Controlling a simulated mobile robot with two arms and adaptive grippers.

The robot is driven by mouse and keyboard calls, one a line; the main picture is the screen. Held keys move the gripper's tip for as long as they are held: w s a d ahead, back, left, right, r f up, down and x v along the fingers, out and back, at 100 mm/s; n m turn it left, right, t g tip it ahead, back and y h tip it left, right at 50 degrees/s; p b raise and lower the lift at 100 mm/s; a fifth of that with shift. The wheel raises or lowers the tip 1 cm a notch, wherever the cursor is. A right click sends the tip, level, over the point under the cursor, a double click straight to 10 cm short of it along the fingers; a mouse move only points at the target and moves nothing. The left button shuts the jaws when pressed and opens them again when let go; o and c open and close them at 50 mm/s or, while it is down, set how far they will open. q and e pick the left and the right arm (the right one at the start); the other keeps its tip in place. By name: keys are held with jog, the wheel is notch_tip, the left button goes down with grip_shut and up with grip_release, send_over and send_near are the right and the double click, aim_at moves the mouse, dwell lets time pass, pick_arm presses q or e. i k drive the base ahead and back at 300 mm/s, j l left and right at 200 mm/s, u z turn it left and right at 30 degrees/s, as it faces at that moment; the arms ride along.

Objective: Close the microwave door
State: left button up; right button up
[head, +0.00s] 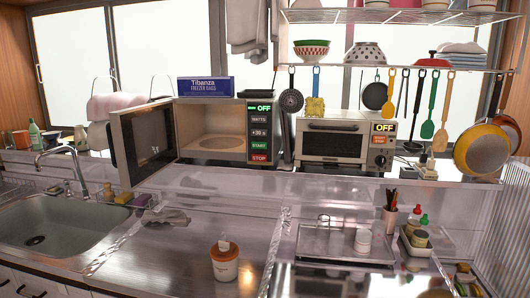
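The microwave (212,140) stands on the raised back shelf, left of centre. Its door (143,141) is hinged on the left and swung wide open toward me. The lit inside with its round plate (221,143) shows and looks empty. The control panel on its right reads OFF, with START and STOP buttons below. Neither of my grippers shows in the head view.
A blue freezer bag box (206,87) lies on the microwave. A toaster oven (334,143) stands to its right. The sink and faucet (72,171) are at the left.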

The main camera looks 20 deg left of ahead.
aim_at(149, 139)
jog(key=k+j, duration=0.1)
jog(key=j, duration=0.4)
jog(key=k+j, duration=0.1)
jog(key=j, duration=0.4)
jog(key=k+j, duration=0.1)
jog(key=j, duration=0.4)
jog(key=k+j, duration=0.1)
jog(key=j, duration=0.4)
jog(key=k+j, duration=0.1)
jog(key=j, duration=0.95)
jog(key=k+j, duration=0.15)
jog(key=j, duration=0.35)
jog(key=k+j, duration=0.1)
jog(key=j, duration=0.4)
